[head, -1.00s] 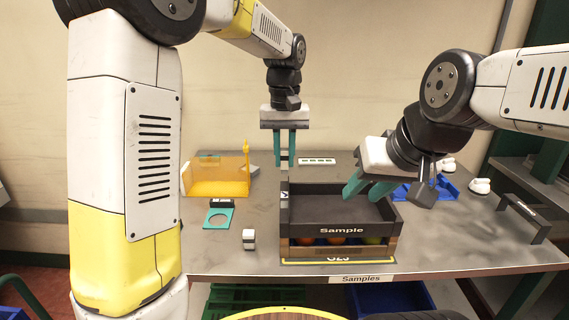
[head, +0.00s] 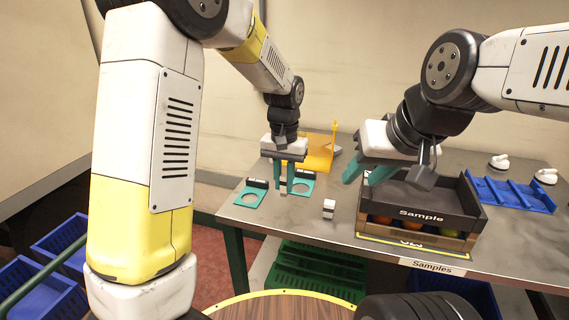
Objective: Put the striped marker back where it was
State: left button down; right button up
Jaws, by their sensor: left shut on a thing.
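My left gripper (head: 288,186) points down over the left part of the table, in front of a teal holder with a dark label (head: 303,187). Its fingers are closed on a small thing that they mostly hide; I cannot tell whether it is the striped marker. A small white block with a dark band (head: 328,207) stands on the table, right of the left gripper and apart from it. It may be a striped marker, but it is too small to be sure. My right gripper (head: 367,173) is open with its fingers apart, beside the Sample crate and above its left side.
The Sample crate (head: 420,214) holds fruit in its lower part. Another teal holder (head: 246,200) lies near the table's left edge. An orange tray (head: 322,150) stands behind the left gripper, a blue tray (head: 512,197) at right. Bare table lies between the block and the crate.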

aim_at(282, 192)
pick_arm(q)
jog(key=shift+s+a+f, duration=0.1)
jog(key=shift+a+f, duration=0.25)
jog(key=shift+f, duration=2.7)
jog(key=shift+f, duration=0.55)
jog(key=c, duration=0.8)
grip_release()
jog(key=shift+c, duration=0.2)
jog(key=shift+r, duration=0.1)
jog(key=shift+r, duration=3.9)
